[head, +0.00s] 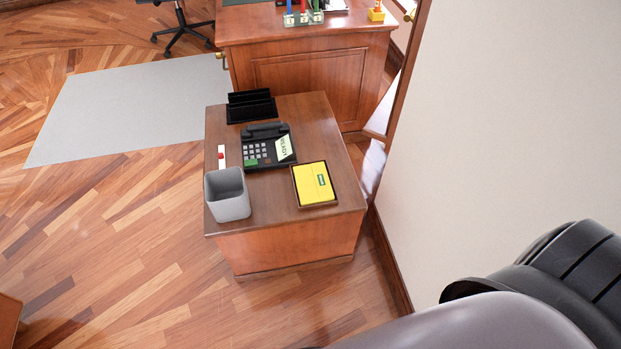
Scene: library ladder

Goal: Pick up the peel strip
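A narrow white strip with a red part (221,158) lies on the small wooden table, left of the black telephone and just behind the grey bin; it looks like the peel strip, but it is too small to be sure. The black telephone (258,150) has a pale label with dark lettering (284,148) on its right side. Neither of my grippers shows in the head view.
The wooden table (280,213) also holds a grey open bin (228,195), a yellow pad in a dark tray (315,184) and a black holder (251,106). A wooden desk (318,75) stands behind, a pale wall (510,130) at right. Floor at left is open.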

